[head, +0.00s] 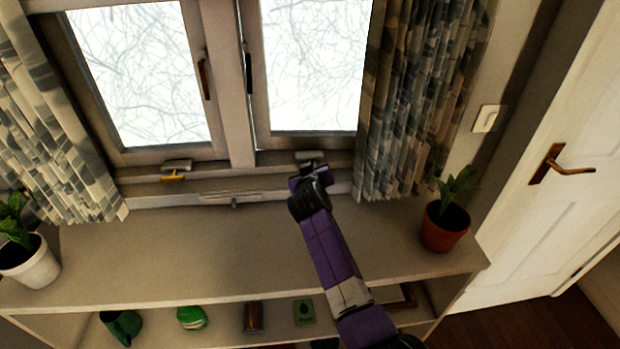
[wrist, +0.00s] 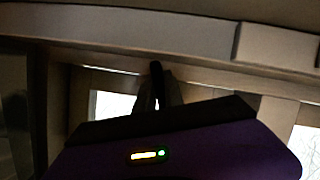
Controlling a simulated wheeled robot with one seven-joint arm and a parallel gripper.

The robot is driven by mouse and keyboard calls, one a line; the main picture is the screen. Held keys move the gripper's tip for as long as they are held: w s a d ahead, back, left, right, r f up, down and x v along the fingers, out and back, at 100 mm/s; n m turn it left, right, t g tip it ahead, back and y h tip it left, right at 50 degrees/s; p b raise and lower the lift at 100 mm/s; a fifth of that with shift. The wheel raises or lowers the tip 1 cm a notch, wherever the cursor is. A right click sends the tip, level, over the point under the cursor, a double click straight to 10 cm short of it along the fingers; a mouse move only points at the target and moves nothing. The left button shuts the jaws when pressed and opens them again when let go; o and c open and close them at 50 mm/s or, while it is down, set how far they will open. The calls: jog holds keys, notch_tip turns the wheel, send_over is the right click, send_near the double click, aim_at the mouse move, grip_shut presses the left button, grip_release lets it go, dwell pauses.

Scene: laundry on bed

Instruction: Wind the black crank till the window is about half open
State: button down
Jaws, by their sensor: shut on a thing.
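My gripper (head: 309,172) is at the sill below the right-hand window (head: 310,65), at the grey crank housing (head: 310,156). In the wrist view, its fingers (wrist: 156,95) are shut on a dark upright piece, which I take to be the black crank (wrist: 156,70). In the head view my gripper hides the crank. The right-hand window has a black latch handle (head: 248,72) on its left side. How far this window stands open I cannot tell.
Patterned curtains (head: 420,100) hang on both sides, the right one close to my gripper.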

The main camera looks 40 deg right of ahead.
jog(key=n+b, duration=0.1)
jog(key=b, duration=0.1)
jog(key=n+h+b, duration=0.1)
jog(key=shift+w+a+f+n+h+b, duration=0.1)
jog(key=shift+a+f+n+h+b, duration=0.05)
jog(key=shift+f+n+h+b, duration=0.2)
jog(key=n+h+b, duration=0.1)
jog(key=n+b, duration=0.1)
jog(key=b, duration=0.1)
jog(key=shift+n+g, duration=0.3)
jog(key=shift+n, duration=0.05)
jog(key=n+h+b, duration=0.2)
jog(key=n+b, duration=0.1)
jog(key=shift+r+b, duration=0.1)
jog(key=shift+b, duration=0.2)
jog(key=shift+a+r+n+h+b, duration=0.15)
jog(key=shift+n+h+b, duration=0.2)
jog(key=shift+n+b, duration=0.55)
jog(key=shift+n, duration=0.3)
jog(key=c, duration=1.4)
grip_release()
jog(key=shift+c, duration=0.2)
jog(key=shift+d, duration=0.2)
jog(key=shift+a, duration=0.1)
